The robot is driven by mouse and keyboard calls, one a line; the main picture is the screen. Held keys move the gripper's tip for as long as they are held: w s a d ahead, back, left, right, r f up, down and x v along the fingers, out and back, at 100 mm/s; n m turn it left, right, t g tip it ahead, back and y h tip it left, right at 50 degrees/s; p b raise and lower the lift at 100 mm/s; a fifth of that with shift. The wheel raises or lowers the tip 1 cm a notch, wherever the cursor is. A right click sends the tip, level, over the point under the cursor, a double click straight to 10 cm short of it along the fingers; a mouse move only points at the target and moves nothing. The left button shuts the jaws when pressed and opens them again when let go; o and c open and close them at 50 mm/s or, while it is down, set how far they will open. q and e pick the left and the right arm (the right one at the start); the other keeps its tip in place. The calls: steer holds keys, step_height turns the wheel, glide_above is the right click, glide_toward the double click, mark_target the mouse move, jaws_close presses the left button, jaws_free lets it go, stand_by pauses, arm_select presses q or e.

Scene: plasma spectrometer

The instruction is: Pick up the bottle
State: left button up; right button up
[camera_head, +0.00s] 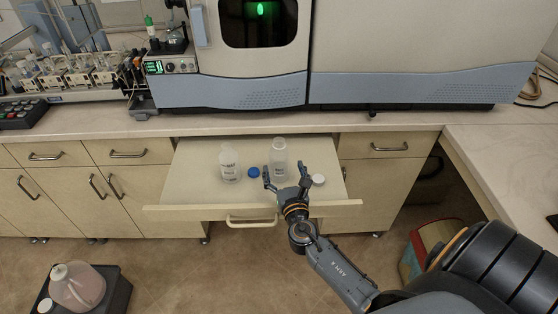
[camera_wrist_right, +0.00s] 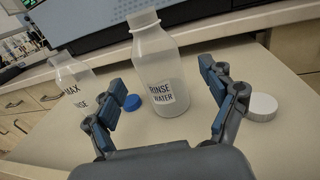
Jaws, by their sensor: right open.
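Two translucent bottles stand upright in the pulled-out drawer (camera_head: 200,198). The right bottle (camera_head: 279,158) is labelled "RINSE WATER" in the right wrist view (camera_wrist_right: 160,85) and has an open neck. The left bottle (camera_head: 229,165) has a label that is only partly readable in the wrist view (camera_wrist_right: 75,85). My right gripper (camera_head: 286,172) is open, with its fingers pointing at the rinse water bottle. In the wrist view the bottle stands just ahead and between the fingers, with no clear contact. My left gripper is not in view.
A blue cap (camera_head: 254,172) lies between the bottles, and a white cap (camera_head: 318,180) lies right of my gripper. The counter edge (camera_head: 300,127) and the large spectrometer (camera_head: 410,50) are behind the drawer. The drawer's left part is clear.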

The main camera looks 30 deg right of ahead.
mark_target(281, 163)
steer(key=shift+w+d+r+p, duration=0.15)
steer(key=shift+w, duration=0.35)
steer(key=shift+w+d+r+p, duration=0.15)
steer(key=shift+w, duration=0.3)
steer(key=x, duration=0.2)
steer(key=shift+w+f, duration=0.15)
steer(key=shift+w, duration=0.1)
steer(key=shift+w+d, duration=0.15)
steer(key=shift+w, duration=0.15)
steer(key=shift+f, duration=0.1)
steer(key=c, duration=1.4)
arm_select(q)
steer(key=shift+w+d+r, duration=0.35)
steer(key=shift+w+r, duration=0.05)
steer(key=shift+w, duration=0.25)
arm_select(e)
steer(key=shift+o, duration=0.2)
steer(key=shift+r, duration=0.2)
